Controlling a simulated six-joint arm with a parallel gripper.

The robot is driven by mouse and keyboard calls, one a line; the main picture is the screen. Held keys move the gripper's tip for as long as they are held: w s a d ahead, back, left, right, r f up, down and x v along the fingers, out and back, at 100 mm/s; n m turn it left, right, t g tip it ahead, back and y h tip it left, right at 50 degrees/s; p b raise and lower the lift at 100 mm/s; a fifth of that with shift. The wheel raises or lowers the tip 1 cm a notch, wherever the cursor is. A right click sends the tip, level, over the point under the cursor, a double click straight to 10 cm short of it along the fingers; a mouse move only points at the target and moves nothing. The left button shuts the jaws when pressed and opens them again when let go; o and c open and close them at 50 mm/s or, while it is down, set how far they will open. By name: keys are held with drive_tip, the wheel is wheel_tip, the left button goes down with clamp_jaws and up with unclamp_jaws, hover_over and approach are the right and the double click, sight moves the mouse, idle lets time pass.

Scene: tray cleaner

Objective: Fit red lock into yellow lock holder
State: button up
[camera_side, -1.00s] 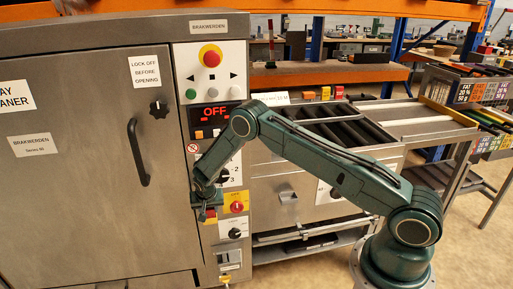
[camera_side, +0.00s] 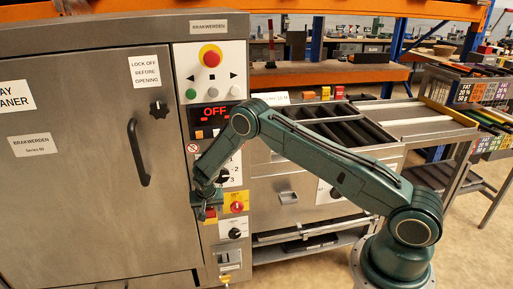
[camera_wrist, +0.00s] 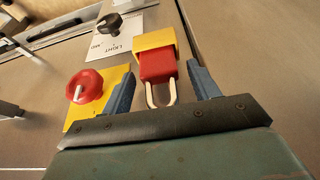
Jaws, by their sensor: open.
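The red lock (camera_wrist: 158,67) has its body end inside or against the yellow lock holder (camera_wrist: 153,40), and its metal shackle points toward my wrist. The part of the lock at the holder is hidden, so I cannot tell how deep it sits. My gripper (camera_wrist: 161,70) is open, with one blue-grey finger on each side of the lock and a visible gap to both. In the side view, my gripper (camera_side: 206,195) is at the control panel, with the red lock (camera_side: 210,213) just below it. The holder is mostly hidden there.
A red rotary switch (camera_wrist: 84,86) on a yellow plate sits close beside my left finger in the wrist view. A black knob (camera_wrist: 108,22) on a white plate lies beyond. The cleaner door (camera_side: 80,190) with its black handle is left of the panel.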

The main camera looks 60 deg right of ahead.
drive_tip(key=v, duration=1.1)
drive_tip(key=shift+r, duration=0.3)
drive_tip(key=s+a+r+n+y, duration=0.1)
drive_tip(key=s+r, duration=0.3)
drive_tip(key=r, duration=0.4)
drive_tip(key=s+r+n+t, duration=0.1)
drive_tip(key=s+r, duration=0.4)
drive_tip(key=r, duration=0.4)
drive_tip(key=s+a+r+n+y, duration=0.15)
drive_tip(key=s+r, duration=0.25)
drive_tip(key=r, duration=0.4)
drive_tip(key=s+a+r+n, duration=0.1)
drive_tip(key=s+r+n, duration=0.1)
drive_tip(key=s, duration=1)
drive_tip(key=s+a+r+n+t, duration=0.1)
drive_tip(key=s+r+n, duration=0.2)
drive_tip(key=s, duration=1)
drive_tip(key=shift+s+r+y, duration=0.25)
drive_tip(key=shift+r+y, duration=0.1)
drive_tip(key=shift+r, duration=0.3)
